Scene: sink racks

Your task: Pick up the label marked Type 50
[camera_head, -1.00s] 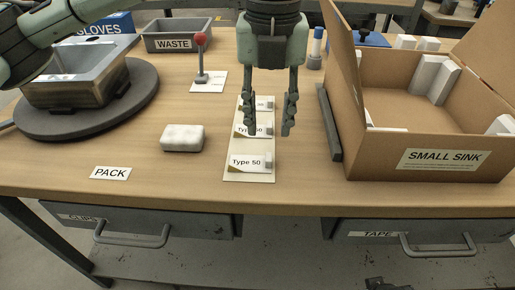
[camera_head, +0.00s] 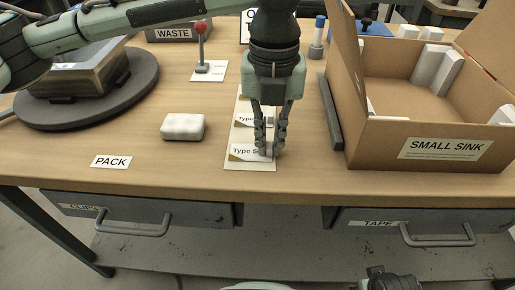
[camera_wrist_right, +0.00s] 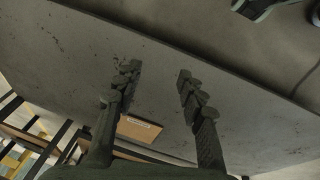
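The white Type 50 label (camera_head: 243,151) is the front one of a column of labels on a pale card (camera_head: 250,166) in the middle of the table. Its right end and part of its text are hidden by my left gripper (camera_head: 270,153). That gripper points down, its fingers drawn close together around the small grey block at the label's right end. The label still looks level with the card. My right gripper (camera_wrist_right: 157,72) is open and empty in the right wrist view, low over the grey surface under the table.
A white block (camera_head: 183,127) and the PACK sign (camera_head: 111,161) lie to the left. A dark bar (camera_head: 331,112) and the SMALL SINK box (camera_head: 428,161) stand close on the right. A turntable (camera_head: 140,85) with a sink is at far left.

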